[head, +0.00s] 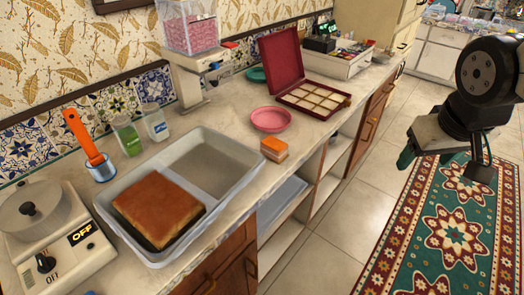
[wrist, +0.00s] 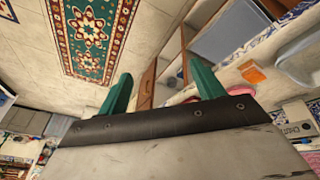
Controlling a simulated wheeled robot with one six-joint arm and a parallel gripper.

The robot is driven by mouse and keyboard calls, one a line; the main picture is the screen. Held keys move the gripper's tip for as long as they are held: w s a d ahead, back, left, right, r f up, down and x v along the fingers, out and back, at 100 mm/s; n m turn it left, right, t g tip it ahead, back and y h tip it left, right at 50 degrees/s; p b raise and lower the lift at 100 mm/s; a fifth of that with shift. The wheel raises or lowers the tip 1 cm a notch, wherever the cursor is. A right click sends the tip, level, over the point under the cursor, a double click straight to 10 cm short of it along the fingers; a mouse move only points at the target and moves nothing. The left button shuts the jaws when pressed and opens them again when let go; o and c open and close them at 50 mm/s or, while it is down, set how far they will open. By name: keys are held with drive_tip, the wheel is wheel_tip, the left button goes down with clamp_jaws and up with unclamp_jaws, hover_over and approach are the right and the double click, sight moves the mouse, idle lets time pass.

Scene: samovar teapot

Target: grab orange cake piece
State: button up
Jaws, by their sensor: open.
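The orange cake piece (head: 274,149) is a small block with an orange top and a pale layer, on the counter near its front edge. It lies just below the pink plate (head: 270,119) and right of the grey tray. In the wrist view the orange piece (wrist: 252,72) shows at the upper right, beyond my right finger. My gripper (wrist: 160,85) is open with two green fingers apart and nothing between them. In the head view my gripper (head: 404,158) hangs at the right, in front of the counter and well apart from the cake piece. Its fingers are partly hidden there.
A grey tray (head: 232,149) holds a large brown cake (head: 158,206). An open red box (head: 285,62), glasses (head: 127,136), a dispenser (head: 190,50) and a stove (head: 45,240) stand on the counter (head: 225,110). The floor (head: 345,215) beside the patterned rug (head: 455,225) is clear.

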drive_tip(key=w+a+f+n+t+y, duration=0.15)
drive_tip(key=w+f, duration=0.25)
drive_tip(key=w, duration=0.5)
drive_tip(key=w+a+f+n+t, duration=0.3)
drive_tip(key=w, duration=0.6)
drive_tip(key=n+y, duration=0.5)
drive_tip(key=y, duration=0.5)
approach(274, 147)
drive_tip(key=w+f, duration=0.3)
drive_tip(key=shift+w+a+f, duration=0.25)
drive_tip(key=shift+w+f, duration=0.1)
drive_tip(key=shift+w, duration=0.05)
drive_tip(key=shift+a+f+y, duration=0.15)
drive_tip(key=shift+a+y, duration=0.1)
drive_tip(key=shift+a, duration=0.05)
drive_tip(key=x, duration=0.7)
drive_tip(key=shift+a+r, duration=0.3)
drive_tip(key=shift+a, duration=0.05)
drive_tip(key=c, duration=1.1)
